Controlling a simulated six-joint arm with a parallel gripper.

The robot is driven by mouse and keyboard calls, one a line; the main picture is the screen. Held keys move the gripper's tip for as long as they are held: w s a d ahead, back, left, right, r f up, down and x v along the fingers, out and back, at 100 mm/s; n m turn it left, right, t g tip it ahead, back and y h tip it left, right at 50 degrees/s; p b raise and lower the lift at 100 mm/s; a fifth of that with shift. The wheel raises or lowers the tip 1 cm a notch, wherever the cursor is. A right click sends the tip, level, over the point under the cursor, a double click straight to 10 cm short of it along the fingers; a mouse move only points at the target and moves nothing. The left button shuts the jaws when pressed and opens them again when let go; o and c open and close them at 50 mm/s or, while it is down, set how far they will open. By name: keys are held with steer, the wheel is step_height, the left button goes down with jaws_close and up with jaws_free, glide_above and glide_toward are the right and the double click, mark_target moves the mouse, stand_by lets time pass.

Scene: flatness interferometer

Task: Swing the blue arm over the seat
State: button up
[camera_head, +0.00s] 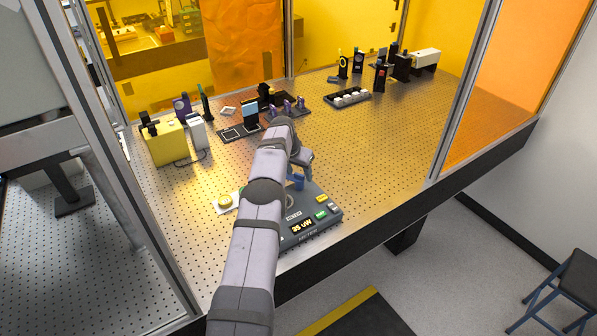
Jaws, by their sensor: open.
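My gripper (301,160) is a dark grey shape at the far end of my arm, above the back part of a dark meter box (322,212). Its fingers are small and partly hidden by my wrist; they are open. A small blue part (298,181), which looks like the blue arm, stands on the box just below the gripper. I cannot tell whether they touch. No seat can be made out; my arm covers the box's left side.
A yellow puck on a white pad (224,202) lies left of my arm. A yellow box (163,143) and dark optic mounts (250,112) stand behind, with a tray of white pieces (347,98) farther right. The perforated table (400,140) is clear at right.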

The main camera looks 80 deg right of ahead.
steer(key=shift+c, duration=0.6)
jaws_close()
steer(key=shift+n+b, duration=0.35)
steer(key=shift+n, duration=0.05)
steer(key=shift+s+f+n+t+b, duration=0.1)
steer(key=shift+n+t+b, duration=0.3)
steer(key=shift+n+b, duration=0.1)
steer(key=shift+s+n+t+b, duration=0.1)
steer(key=shift+n+t+b, duration=0.4)
steer(key=shift+n, duration=0.6)
steer(key=shift+n+t, duration=0.6)
steer(key=shift+n, duration=1.3)
